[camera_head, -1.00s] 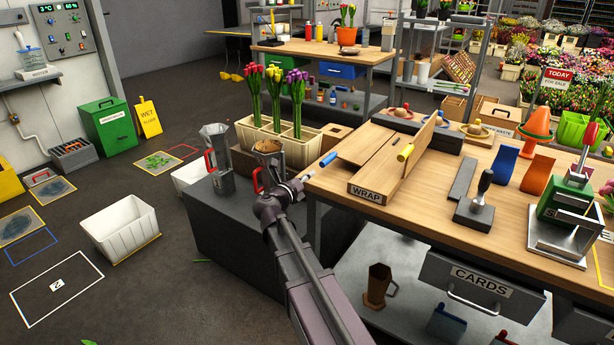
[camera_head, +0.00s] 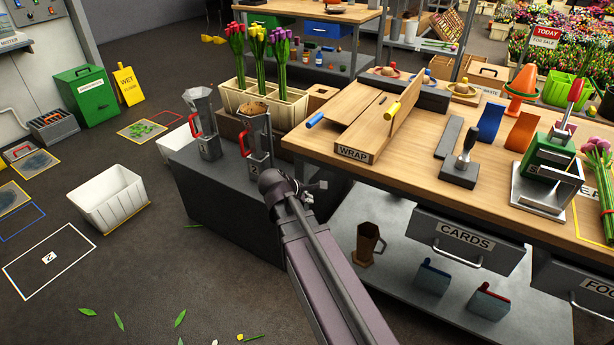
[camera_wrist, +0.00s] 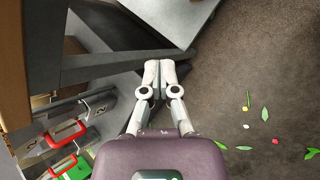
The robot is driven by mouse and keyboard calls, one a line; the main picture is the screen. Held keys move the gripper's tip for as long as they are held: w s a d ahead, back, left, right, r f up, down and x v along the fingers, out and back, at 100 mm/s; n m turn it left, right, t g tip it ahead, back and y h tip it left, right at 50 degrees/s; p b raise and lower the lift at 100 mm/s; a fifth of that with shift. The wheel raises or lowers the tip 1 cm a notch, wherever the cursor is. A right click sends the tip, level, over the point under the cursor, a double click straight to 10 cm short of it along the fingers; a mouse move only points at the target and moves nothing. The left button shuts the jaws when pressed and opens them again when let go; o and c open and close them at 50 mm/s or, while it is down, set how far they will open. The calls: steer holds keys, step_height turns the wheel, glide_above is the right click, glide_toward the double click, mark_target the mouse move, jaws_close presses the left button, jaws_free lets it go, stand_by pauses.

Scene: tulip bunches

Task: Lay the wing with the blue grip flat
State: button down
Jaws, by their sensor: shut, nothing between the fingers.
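The wrap board (camera_head: 352,155) lies on the wooden bench, marked WRAP. Its wing with the blue grip (camera_head: 314,120) is on the left side and looks low, close to flat; its exact tilt is hard to tell. The other wing, with the yellow grip (camera_head: 392,111), stands up steeply on the right. My gripper (camera_wrist: 160,68) is shut and empty in the wrist view, above the dark floor. In the head view it is mostly hidden by my arm, in front of and below the bench top, apart from both wings.
Two metal pots with red handles, one of them here (camera_head: 202,125), stand on the dark cabinet left of the bench. A planter (camera_head: 270,105) holds tulips behind them. A hand stamp (camera_head: 462,160) stands right of the board. Drawers (camera_head: 465,240) are under the bench front.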

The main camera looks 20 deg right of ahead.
steer(key=s+a+f+m+g+y, duration=0.3)
steer(key=s+a+f+m+y, duration=0.2)
steer(key=s+a+m+y, duration=0.2)
steer(key=shift+s+a+m+g+y, duration=0.3)
steer(key=shift+s+a+m, duration=0.85)
steer(key=shift+s+m, duration=1.45)
steer(key=shift+w+m, duration=0.6)
steer(key=shift+w, duration=0.05)
